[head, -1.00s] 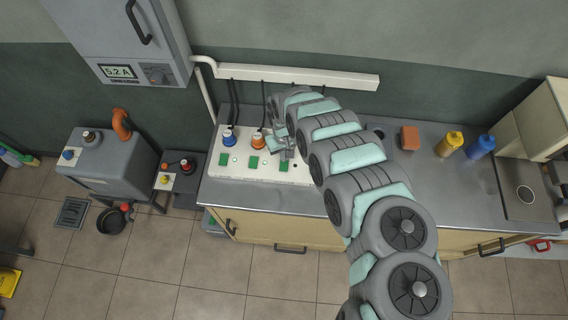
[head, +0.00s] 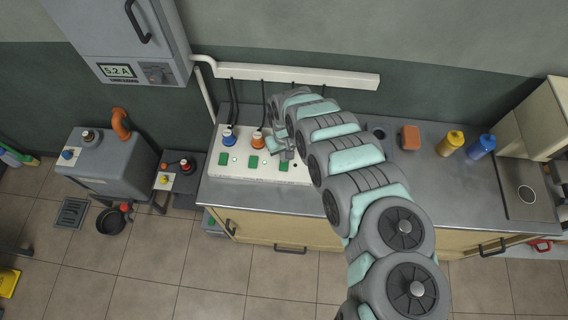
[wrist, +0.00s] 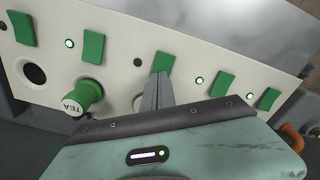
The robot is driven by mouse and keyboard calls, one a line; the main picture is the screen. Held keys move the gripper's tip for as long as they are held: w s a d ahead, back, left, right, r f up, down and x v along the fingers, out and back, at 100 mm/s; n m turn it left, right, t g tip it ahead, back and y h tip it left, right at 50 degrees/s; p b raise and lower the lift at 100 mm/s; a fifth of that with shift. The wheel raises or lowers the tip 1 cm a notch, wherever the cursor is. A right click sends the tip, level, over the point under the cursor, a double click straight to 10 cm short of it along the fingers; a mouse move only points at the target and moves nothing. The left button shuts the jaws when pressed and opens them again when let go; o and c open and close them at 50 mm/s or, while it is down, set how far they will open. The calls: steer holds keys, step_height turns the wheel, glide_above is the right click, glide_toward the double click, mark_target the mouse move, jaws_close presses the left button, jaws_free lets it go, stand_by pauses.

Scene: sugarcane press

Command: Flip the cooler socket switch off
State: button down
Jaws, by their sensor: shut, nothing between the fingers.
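A white socket panel (head: 228,172) stands on the counter with a row of green rocker switches and small lamps. My gripper (head: 286,154) is shut and empty, its thin fingertips at the third green switch (head: 284,166) from the left. In the wrist view, which looks from the other side, my gripper (wrist: 161,78) reaches the middle green switch (wrist: 163,63), touching or just short of it; I cannot tell which. The lamp (wrist: 138,61) beside that switch is dark; other lamps (wrist: 199,80) glow. No cooler label is readable. The socket below the switch is partly hidden by my fingers.
A blue plug (head: 229,138) and an orange plug (head: 257,141) sit in the panel. A green plug marked TEA (wrist: 88,93) is close beside my fingers. A sponge (head: 410,138) and bottles (head: 453,142) stand to the right. The counter front is clear.

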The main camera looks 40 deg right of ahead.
steer(key=shift+f, duration=0.45)
stand_by(0.3)
step_height(320, 180, up, 7)
steer(key=p, duration=0.6)
stand_by(0.6)
